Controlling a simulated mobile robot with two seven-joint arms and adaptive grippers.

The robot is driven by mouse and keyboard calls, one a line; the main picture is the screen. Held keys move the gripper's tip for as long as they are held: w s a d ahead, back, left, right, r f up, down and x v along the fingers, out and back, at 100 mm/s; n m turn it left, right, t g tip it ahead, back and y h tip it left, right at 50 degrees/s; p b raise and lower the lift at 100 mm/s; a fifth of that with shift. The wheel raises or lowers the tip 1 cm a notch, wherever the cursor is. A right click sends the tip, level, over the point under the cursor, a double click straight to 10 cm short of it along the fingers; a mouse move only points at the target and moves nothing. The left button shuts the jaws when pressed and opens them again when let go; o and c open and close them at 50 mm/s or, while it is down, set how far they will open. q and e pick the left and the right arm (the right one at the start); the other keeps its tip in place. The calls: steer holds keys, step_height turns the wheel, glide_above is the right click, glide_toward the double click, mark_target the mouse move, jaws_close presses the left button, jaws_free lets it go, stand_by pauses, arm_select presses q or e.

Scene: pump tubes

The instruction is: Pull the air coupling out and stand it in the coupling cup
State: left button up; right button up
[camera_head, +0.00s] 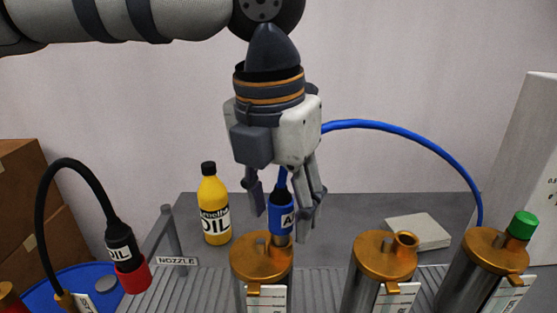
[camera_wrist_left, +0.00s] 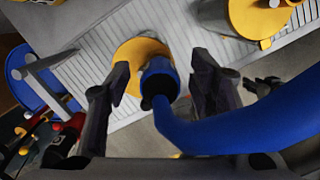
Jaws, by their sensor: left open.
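The air coupling (camera_head: 282,212) is a blue fitting with a white label starting with A, on the end of a blue hose. It stands upright at the top of the left brass-capped cylinder (camera_head: 262,262). My left gripper (camera_head: 281,208) points down with its fingers on either side of the coupling, open. In the left wrist view the coupling (camera_wrist_left: 159,82) lies between the two dark fingers, with gaps on both sides. The blue hose (camera_head: 400,132) arches right and down behind the right cylinder. I cannot make out a coupling cup.
A yellow oil bottle (camera_head: 213,205) stands behind. A black oil nozzle (camera_head: 122,250) with a red end hangs at the left beside the NOZZLE sign (camera_head: 177,261). A middle cylinder (camera_head: 383,256) and a right one with a green cap (camera_head: 523,225) stand rightward. A pale flat block (camera_head: 417,232) lies behind.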

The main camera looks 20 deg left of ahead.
arm_select(q)
steer(key=shift+w+f, duration=0.2)
steer(key=shift+f, duration=1.1)
steer(key=shift+c, duration=0.6)
jaws_close()
steer(key=shift+d+r, duration=0.1)
steer(key=shift+r, duration=0.05)
steer(key=shift+r, duration=0.5)
